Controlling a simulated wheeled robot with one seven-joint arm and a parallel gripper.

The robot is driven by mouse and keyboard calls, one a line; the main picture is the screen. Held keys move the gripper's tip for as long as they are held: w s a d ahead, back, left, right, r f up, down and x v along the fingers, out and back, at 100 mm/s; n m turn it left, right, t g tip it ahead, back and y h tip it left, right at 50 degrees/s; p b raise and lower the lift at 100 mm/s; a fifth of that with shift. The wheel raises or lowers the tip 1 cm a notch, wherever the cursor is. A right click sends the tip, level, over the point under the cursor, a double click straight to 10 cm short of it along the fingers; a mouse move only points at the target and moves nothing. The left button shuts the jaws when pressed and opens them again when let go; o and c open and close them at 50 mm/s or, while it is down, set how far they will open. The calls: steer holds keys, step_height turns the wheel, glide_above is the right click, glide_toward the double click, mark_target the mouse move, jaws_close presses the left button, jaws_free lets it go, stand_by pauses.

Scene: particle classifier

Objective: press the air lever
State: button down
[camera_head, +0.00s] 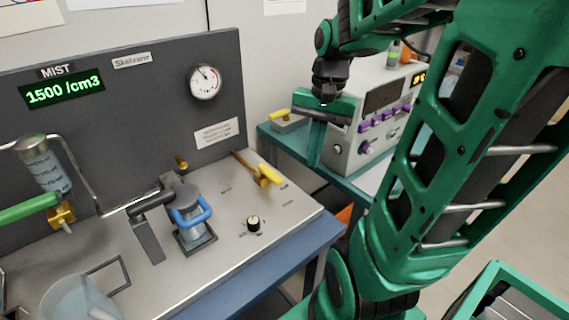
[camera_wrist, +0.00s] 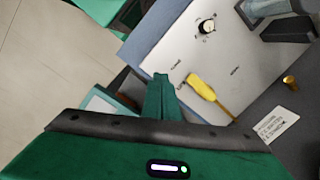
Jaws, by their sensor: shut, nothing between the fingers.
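A lever with a yellow handle (camera_head: 268,175) lies along the right end of the grey bench top, at the foot of the dark back panel. The small labels beside it are too small to read. In the wrist view the yellow lever (camera_wrist: 202,88) is right of my fingers. My gripper (camera_head: 314,160) is shut and empty, fingers pointing down. In the head view it is to the right of the lever and apart from it. The shut fingers also show in the wrist view (camera_wrist: 160,82).
A black knob (camera_head: 253,223) sits in front of the lever, and a blue-handled clamp (camera_head: 192,214) stands to its left. A pressure gauge (camera_head: 205,82) and a display reading 1500 /cm3 (camera_head: 64,91) are on the panel. A white instrument (camera_head: 370,115) stands behind my gripper.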

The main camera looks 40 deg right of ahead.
mark_target(270, 176)
steer(key=w+d+m+y, duration=0.2)
steer(key=w+d+m, duration=0.4)
steer(key=w, duration=0.4)
steer(key=shift+w+d+m+y, duration=0.3)
steer(key=shift+w+d+y, duration=0.1)
steer(key=shift+d, duration=0.2)
steer(key=x, duration=0.3)
steer(key=a+x, duration=0.1)
steer(key=x, duration=0.3)
steer(key=a+r+x, duration=0.1)
steer(key=x, duration=0.3)
steer(key=shift+s+a, duration=0.15)
steer(key=shift+s, duration=0.1)
steer(key=shift+a, duration=0.65)
steer(key=shift+d, duration=0.2)
steer(key=shift+s, duration=0.1)
